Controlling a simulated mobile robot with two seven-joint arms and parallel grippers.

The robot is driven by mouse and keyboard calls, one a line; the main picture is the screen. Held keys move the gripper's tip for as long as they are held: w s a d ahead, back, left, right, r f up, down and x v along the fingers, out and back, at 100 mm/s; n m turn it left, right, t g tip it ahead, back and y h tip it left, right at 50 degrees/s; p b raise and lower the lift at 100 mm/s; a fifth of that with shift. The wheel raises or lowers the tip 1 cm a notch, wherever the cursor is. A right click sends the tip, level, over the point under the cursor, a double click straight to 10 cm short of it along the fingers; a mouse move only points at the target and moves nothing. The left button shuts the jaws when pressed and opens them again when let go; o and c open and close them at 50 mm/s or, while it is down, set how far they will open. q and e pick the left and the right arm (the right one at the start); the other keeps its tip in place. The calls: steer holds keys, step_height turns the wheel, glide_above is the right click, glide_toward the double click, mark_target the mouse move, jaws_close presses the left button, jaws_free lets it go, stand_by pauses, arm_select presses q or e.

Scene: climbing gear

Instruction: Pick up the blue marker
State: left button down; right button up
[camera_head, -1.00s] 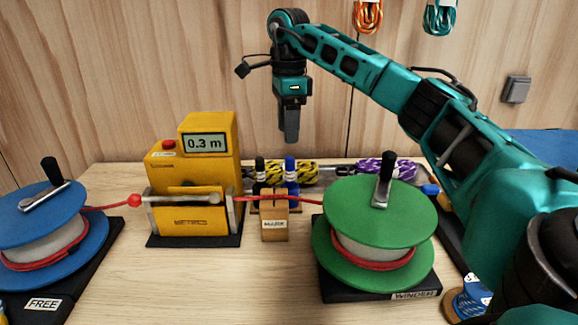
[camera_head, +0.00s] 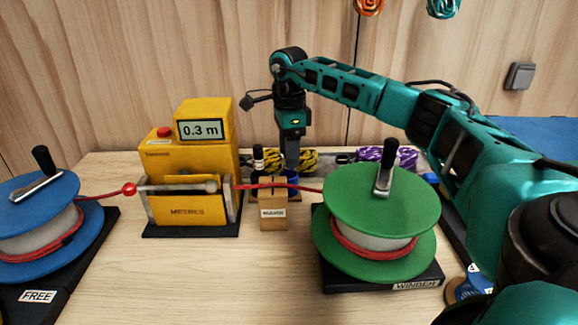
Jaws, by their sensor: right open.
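The blue marker (camera_head: 293,179) stands upright in a small wooden holder (camera_head: 273,210) behind the red rope. Only its lower blue part shows; its top is hidden by my right gripper. My right gripper (camera_head: 292,167) points straight down at the blue marker with its fingers open, and it overlaps the marker's top in the picture. I cannot tell whether the fingers touch it. A black marker (camera_head: 258,160) stands just left of it in the same holder. My left gripper is not in view.
The yellow meter (camera_head: 190,170) stands left of the holder, reading 0.3 m. The green winder reel (camera_head: 382,210) stands right and the blue reel (camera_head: 35,220) far left. Red rope (camera_head: 110,194) runs between them. Coiled yellow-black rope (camera_head: 308,160) and purple rope (camera_head: 400,156) lie behind.

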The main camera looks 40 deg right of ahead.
step_height(320, 180, down, 2)
steer(key=shift+f, duration=0.2)
jaws_close()
stand_by(0.4)
